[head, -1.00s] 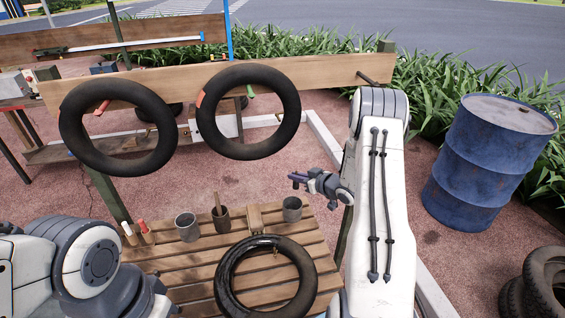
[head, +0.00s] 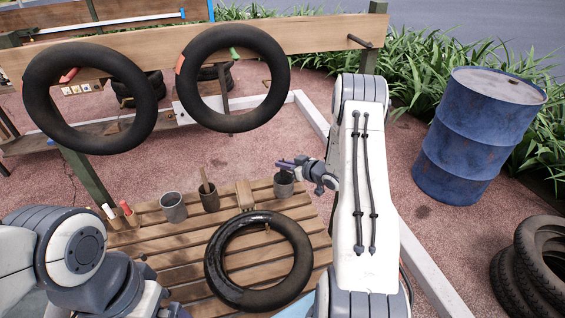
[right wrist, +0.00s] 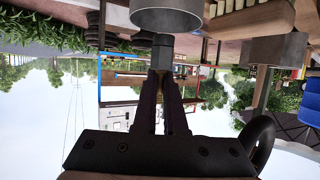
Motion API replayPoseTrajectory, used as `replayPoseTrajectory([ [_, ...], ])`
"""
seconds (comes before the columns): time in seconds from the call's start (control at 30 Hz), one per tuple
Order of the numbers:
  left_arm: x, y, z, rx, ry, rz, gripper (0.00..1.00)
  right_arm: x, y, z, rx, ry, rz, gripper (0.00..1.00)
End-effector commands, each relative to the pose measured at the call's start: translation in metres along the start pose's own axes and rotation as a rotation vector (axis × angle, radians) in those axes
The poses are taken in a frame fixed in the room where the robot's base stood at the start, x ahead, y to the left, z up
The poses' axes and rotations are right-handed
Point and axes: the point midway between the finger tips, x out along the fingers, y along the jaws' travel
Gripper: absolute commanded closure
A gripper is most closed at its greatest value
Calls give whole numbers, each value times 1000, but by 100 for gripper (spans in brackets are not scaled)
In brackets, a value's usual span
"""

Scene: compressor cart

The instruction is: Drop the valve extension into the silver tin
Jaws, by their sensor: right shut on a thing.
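Two grey metal tins stand on the slatted bench: one at the left (head: 173,208) and one at the right (head: 284,187). I cannot tell for sure which is the silver tin. My right gripper (head: 287,164) is just above the right tin, its fingers pointing left. In the right wrist view, which is upside down, the fingers (right wrist: 161,85) are shut on a small grey piece, the valve extension (right wrist: 160,57), close to a grey tin's rim (right wrist: 165,18). Whether it touches the rim is unclear. My left arm enters at lower left, with its fingertips out of sight.
A brown pot (head: 209,199) with a handle in it stands between the tins. A black tyre (head: 222,273) lies on the bench front. Two inner tubes hang on the wooden rail (head: 305,40) behind. A blue barrel (head: 478,135) and stacked tyres (head: 538,258) are at the right.

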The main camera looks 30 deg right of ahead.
Motion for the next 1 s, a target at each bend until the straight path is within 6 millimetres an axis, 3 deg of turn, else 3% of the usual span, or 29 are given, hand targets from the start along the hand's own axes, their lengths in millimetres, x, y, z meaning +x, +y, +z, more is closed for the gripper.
replayPoseTrajectory([
  [0.03,10,-1,0,0,0,0,0,4,0,11,0,0,0,100],
  [0.23,22,-2,1,0,0,0,0,11,0,27,-1,1,0,100],
  [0.6,24,-2,1,0,0,0,0,12,0,30,-1,1,0,100],
  [0.7,24,-2,1,0,0,0,0,12,0,30,-1,0,0,61],
  [0.73,24,-2,1,0,0,0,0,12,0,30,-1,0,0,56],
  [1.0,24,-2,1,0,0,0,0,12,0,30,-1,0,0,56],
])
